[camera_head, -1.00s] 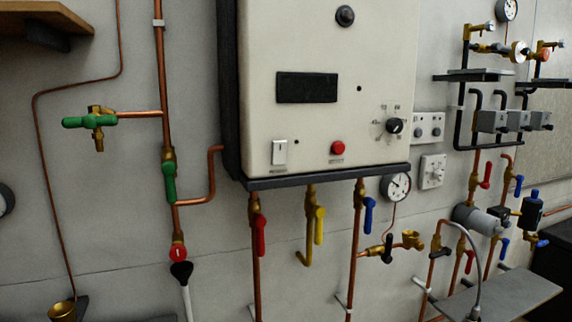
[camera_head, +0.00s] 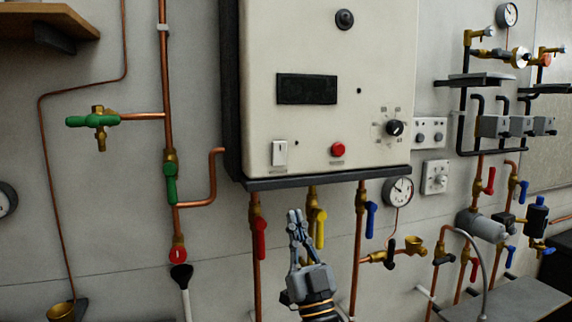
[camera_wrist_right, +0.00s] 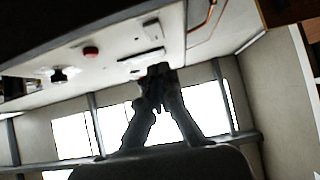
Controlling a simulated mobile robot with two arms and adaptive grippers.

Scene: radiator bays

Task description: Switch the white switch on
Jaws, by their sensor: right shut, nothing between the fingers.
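The white switch (camera_head: 279,153) is an upright rocker at the lower left of the cream boiler panel (camera_head: 375,70). I cannot tell its on or off position. It also appears as a pale, small rectangle in the right wrist view (camera_wrist_right: 152,30). My right gripper (camera_head: 296,216) is below the panel's bottom edge, to the lower right of the switch and apart from it. Its fingers point up, closed together and empty, partly hiding the yellow-handled valve. In the right wrist view its fingertips (camera_wrist_right: 157,82) show dark against the panel. My left gripper is not seen.
A red button (camera_head: 338,149) and a black dial (camera_head: 395,128) sit right of the switch. A dark ledge (camera_head: 330,178) runs under the panel. Red (camera_head: 261,238), yellow (camera_head: 320,228) and blue (camera_head: 371,219) valve handles hang below it. The panel face around the switch is clear.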

